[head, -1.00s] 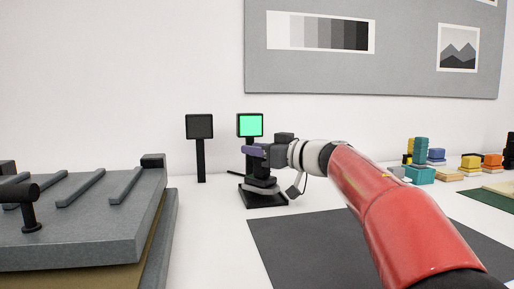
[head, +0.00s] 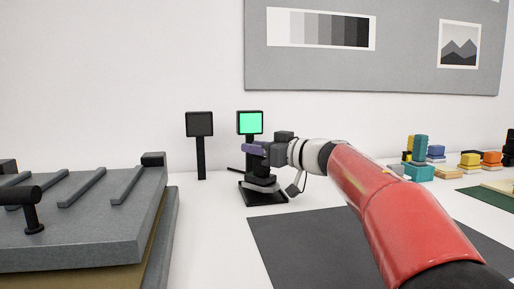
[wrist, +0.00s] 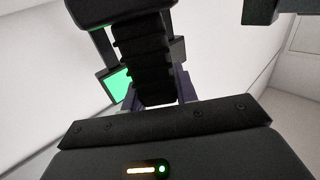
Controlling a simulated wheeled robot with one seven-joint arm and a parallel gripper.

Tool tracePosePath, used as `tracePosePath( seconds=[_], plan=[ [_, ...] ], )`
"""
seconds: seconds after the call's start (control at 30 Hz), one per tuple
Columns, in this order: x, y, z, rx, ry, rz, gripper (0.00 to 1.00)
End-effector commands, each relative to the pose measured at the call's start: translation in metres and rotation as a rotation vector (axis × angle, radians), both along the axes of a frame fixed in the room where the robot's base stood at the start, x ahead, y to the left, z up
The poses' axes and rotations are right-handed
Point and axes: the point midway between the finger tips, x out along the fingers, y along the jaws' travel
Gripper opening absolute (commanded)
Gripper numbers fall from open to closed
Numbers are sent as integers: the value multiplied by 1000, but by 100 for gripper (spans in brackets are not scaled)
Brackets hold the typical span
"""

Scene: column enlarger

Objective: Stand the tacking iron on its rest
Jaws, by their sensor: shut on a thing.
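My gripper (head: 254,150) is at the centre of the head view, with its purple fingers pointing left. It is shut on the tacking iron. The iron's black ribbed handle (wrist: 145,60) runs up between the fingers in the wrist view. In the head view the iron is small, dark and partly hidden by my gripper. The rest (head: 264,197), a low black stand on the white table, is directly below my gripper. The iron's lower part appears at or just above the rest. I cannot tell whether they touch.
Behind the rest stand two posts: one with a lit green screen (head: 250,122), one with a dark screen (head: 199,124). A large grey press (head: 85,225) is at left. A dark flat mat (head: 305,240) lies in front. Several coloured blocks (head: 420,172) stand at right.

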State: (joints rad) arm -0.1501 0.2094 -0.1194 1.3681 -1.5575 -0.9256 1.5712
Motion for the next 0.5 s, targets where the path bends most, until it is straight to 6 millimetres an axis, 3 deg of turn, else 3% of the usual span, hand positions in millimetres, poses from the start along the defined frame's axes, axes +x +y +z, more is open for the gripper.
tracePosePath(
  seconds=[0.5],
  plan=[
    [0, 0, -3, 1, -2, 0, 0]
  ],
)
